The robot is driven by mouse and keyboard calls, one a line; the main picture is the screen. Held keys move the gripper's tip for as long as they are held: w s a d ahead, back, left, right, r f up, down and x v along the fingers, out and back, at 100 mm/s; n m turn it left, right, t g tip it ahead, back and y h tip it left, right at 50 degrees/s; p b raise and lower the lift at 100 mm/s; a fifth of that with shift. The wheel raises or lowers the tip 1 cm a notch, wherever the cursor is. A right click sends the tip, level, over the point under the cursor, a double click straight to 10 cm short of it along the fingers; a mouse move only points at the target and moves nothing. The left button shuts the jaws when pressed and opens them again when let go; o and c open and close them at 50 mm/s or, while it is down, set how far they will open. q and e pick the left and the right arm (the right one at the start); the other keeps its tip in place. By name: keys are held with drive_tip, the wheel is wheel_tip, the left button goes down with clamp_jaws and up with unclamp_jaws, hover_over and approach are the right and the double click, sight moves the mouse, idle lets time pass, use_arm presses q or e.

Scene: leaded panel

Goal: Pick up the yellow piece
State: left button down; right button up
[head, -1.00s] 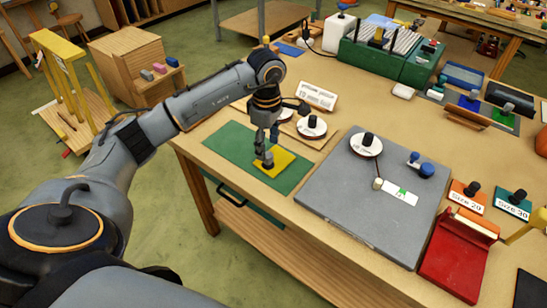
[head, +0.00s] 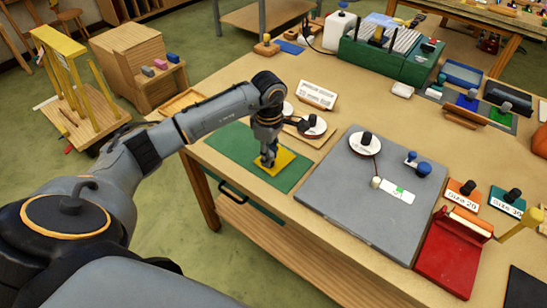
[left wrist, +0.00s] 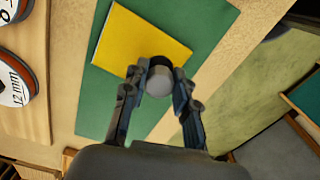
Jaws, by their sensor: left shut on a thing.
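The yellow piece (head: 283,163) is a flat plate with a grey knob on top. It lies on the green mat (head: 232,146) near the table's front left edge. The left wrist view shows the yellow piece (left wrist: 135,42) and its round grey knob (left wrist: 160,82) close up. My left gripper (head: 266,160) is above the plate. In the left wrist view the fingers of the left gripper (left wrist: 158,72) are shut on the knob, one on each side. The plate looks flat on the mat. My right gripper is not in view.
A grey board (head: 350,210) with a white round knobbed piece (head: 364,149) is to the right. Other knobbed discs (head: 313,132) stand just behind the mat. A red stand (head: 447,262) is at the front right. The mat's left part is clear.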

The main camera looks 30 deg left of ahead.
sight(272, 154)
use_arm(q)
drive_tip(key=shift+r+b, duration=0.4)
drive_tip(key=shift+b, duration=0.05)
drive_tip(key=r, duration=0.1)
drive_tip(key=b, duration=0.1)
drive_tip(key=r, duration=0.1)
drive_tip(key=shift+w+d+r+b, duration=0.1)
drive_tip(key=shift+d+r+b, duration=0.15)
drive_tip(key=shift+r+b, duration=0.1)
drive_tip(key=s+d+r+b, duration=0.1)
drive_tip(key=d+r+b, duration=0.2)
drive_tip(key=d+r, duration=0.6)
drive_tip(key=shift+s+d+r, duration=0.25)
drive_tip(key=shift+s+d, duration=0.05)
drive_tip(key=shift+d, duration=1.95)
